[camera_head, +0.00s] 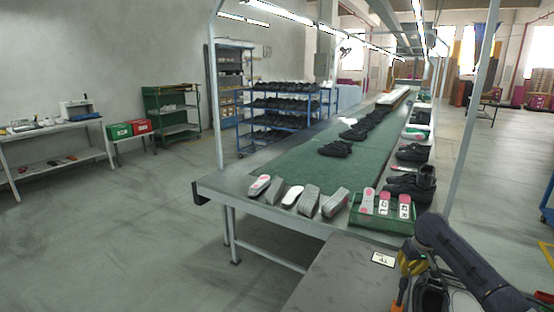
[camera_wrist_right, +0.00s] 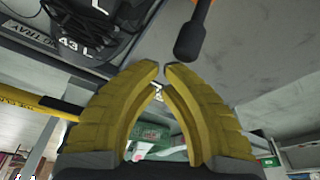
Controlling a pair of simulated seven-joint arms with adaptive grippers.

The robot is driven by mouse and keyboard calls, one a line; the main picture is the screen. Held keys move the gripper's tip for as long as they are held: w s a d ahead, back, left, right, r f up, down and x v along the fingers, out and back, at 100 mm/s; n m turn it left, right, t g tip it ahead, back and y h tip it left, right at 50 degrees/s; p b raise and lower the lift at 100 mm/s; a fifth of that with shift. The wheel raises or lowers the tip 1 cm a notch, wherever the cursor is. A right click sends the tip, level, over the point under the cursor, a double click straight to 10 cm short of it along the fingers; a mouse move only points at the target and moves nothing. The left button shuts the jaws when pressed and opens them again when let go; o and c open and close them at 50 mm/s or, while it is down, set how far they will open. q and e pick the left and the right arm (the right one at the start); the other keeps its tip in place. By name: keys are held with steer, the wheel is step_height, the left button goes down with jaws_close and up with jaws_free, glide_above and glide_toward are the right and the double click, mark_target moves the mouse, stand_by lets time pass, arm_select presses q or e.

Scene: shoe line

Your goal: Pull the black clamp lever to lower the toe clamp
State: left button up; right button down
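My right gripper (camera_head: 411,262) is at the lower right of the head view, above the near bench. In the right wrist view its yellow fingers (camera_wrist_right: 161,70) have their tips nearly together, with nothing seen between them. A black lever grip (camera_wrist_right: 189,42) on an orange part hangs just beyond the fingertips, a little right of them and apart from them. An orange part (camera_head: 401,291) also shows below the gripper in the head view. A black shoe-like form (camera_wrist_right: 85,25) marked 43 L is at the upper left of the wrist view. The toe clamp cannot be made out clearly. My left gripper is not in view.
The dark bench top (camera_head: 338,280) is mostly clear left of the gripper. A green crate (camera_head: 382,220) with shoe lasts stands on the conveyor end behind it, beside several grey lasts. A yellow bar (camera_wrist_right: 45,105) crosses the left of the wrist view.

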steer(key=w+v, duration=0.1)
steer(key=v, duration=0.6)
steer(key=shift+w+a+r, duration=0.15)
steer(key=shift+w+r, duration=0.3)
stand_by(0.4)
